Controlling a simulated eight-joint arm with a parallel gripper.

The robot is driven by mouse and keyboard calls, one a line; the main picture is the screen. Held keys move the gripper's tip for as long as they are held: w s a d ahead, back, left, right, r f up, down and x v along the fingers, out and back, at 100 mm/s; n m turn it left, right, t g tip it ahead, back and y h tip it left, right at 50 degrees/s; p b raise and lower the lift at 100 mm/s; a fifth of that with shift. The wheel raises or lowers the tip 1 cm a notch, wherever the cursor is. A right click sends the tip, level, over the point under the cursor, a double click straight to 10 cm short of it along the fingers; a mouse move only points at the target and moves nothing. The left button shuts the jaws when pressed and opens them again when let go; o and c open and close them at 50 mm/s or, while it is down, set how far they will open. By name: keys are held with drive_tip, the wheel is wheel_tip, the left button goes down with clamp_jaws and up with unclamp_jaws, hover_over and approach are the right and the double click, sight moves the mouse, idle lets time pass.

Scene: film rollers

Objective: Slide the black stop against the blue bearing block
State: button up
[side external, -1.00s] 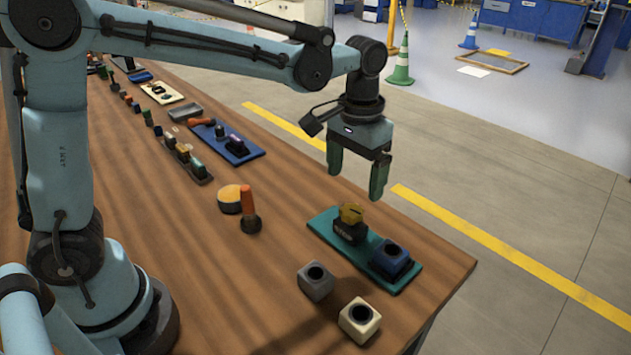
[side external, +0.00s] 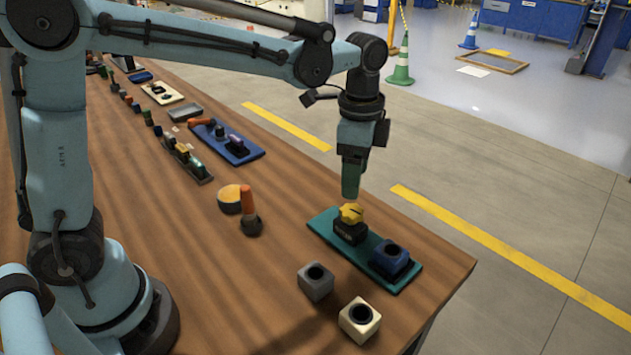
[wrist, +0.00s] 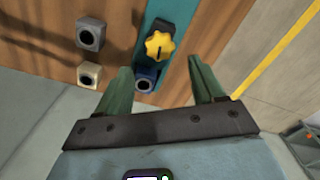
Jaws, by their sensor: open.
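The black stop (side external: 350,233) sits on the teal base plate (side external: 322,224), with a yellow star-shaped knob (side external: 351,213) on top. The blue bearing block (side external: 390,259) stands on the same plate, nearer the table's right end, with a gap between it and the stop. In the wrist view the yellow knob (wrist: 160,46) lies beyond my fingers, and the blue block (wrist: 146,79) is partly hidden by the left finger. My gripper (side external: 351,190) points down just above the knob; in the wrist view its fingers (wrist: 161,75) are apart with nothing between them.
A grey block (side external: 315,283) and a cream block (side external: 359,321) stand in front of the plate near the table edge. The wood between is clear.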

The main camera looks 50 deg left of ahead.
sight(351, 222)
drive_tip(key=m, duration=0.6)
wheel_tip(351, 222, down, 12)
idle(0.5)
